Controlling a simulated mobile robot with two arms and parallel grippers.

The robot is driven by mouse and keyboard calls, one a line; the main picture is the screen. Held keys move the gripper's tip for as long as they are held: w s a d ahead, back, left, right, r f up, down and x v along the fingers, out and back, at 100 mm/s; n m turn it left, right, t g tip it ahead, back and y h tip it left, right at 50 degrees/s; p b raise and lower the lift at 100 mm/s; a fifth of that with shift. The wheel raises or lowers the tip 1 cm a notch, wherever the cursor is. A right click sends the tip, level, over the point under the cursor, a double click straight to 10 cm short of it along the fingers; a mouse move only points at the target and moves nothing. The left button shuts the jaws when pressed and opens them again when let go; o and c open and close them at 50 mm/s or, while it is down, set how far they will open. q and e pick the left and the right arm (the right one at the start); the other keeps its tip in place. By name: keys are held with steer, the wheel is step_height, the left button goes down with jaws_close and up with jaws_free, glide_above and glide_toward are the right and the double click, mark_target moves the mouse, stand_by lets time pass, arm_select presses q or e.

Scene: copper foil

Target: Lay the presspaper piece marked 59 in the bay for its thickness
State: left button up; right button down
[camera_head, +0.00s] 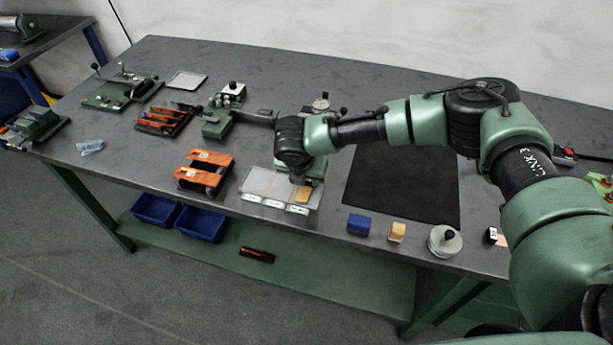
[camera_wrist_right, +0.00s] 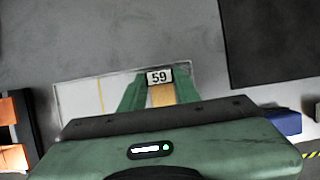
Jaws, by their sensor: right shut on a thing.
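The presspaper piece marked 59 (camera_wrist_right: 162,95) is a tan strip with a dark-edged white label. My right gripper (camera_wrist_right: 160,92) is shut on it, with a green finger on each side. In the head view the right gripper (camera_head: 299,179) points down over the right part of a pale tray (camera_head: 257,181), and the tan piece (camera_head: 303,194) shows just below it. The tray has several bays with white labels along its front edge, too small to read. I cannot tell whether the piece touches the tray floor. My left gripper is not in view.
Orange-topped holders (camera_head: 205,157) stand left of the tray. A black mat (camera_head: 405,182) lies to the right. A blue block (camera_head: 358,224), a tan block (camera_head: 397,231) and a round metal weight (camera_head: 444,240) stand along the front edge. Green tools (camera_head: 217,122) stand behind and left.

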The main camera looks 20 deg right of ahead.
steer(key=shift+f, duration=0.25)
stand_by(0.4)
steer(key=c, duration=1.3)
jaws_free()
steer(key=shift+c, duration=0.2)
steer(key=shift+r, duration=0.1)
steer(key=shift+r+p, duration=1.5)
steer(key=shift+p, duration=0.65)
steer(key=o, duration=0.5)
steer(key=shift+o, duration=0.2)
